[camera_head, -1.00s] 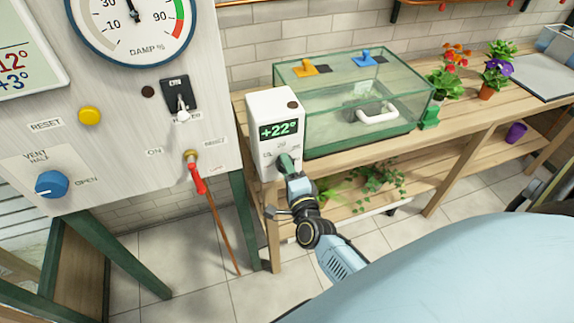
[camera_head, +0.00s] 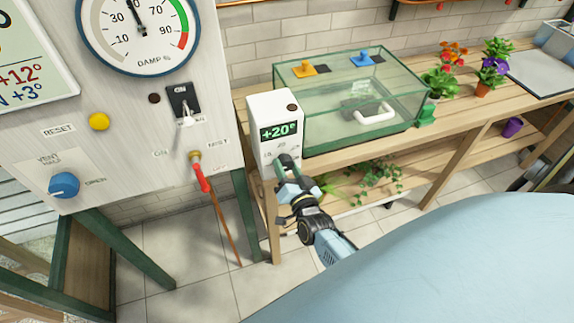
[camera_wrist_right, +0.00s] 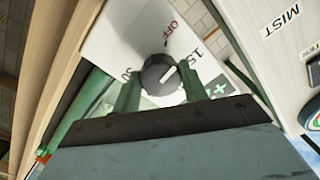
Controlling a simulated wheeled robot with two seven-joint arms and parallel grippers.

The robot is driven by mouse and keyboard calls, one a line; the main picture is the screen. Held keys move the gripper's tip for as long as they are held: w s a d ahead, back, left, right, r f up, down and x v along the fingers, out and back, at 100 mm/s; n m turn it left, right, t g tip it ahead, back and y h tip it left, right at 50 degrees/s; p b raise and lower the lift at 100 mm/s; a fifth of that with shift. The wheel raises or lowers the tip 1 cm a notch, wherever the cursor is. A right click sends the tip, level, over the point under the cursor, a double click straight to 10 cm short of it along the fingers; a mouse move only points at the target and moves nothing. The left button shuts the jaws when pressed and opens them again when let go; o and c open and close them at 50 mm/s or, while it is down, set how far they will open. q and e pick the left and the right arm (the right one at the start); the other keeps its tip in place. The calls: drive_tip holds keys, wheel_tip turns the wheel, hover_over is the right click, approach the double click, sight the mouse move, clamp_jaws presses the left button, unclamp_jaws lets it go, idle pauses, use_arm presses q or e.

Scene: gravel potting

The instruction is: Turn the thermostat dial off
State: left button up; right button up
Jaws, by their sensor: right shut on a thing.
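The white thermostat box (camera_head: 275,108) stands at the left end of the wooden bench, its green display (camera_head: 279,131) reading about +20°. Its dark round dial (camera_wrist_right: 158,74) shows in the right wrist view, with a white mark pointing up and right, toward the 15 label. The red OFF label (camera_wrist_right: 172,25) is above the dial, to the left of 15. My right gripper (camera_head: 286,164) reaches the lower front of the box. Its green fingers are shut on the dial, one on each side. In the head view the gripper hides the dial. My left gripper is not in view.
A glass tank (camera_head: 350,100) stands right beside the thermostat. A control panel (camera_head: 130,120) with a gauge, switch, yellow button and blue knob (camera_head: 64,185) is at the left. A red-handled lever (camera_head: 200,178) hangs near the panel's lower right. Potted flowers (camera_head: 492,65) stand farther right.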

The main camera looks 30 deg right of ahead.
drive_tip(key=n+p, duration=0.1)
drive_tip(key=n, duration=0.3)
drive_tip(key=shift+n, duration=0.4)
idle(0.4)
drive_tip(key=o, duration=1)
drive_tip(key=v, duration=1.3)
drive_tip(key=shift+s, duration=0.25)
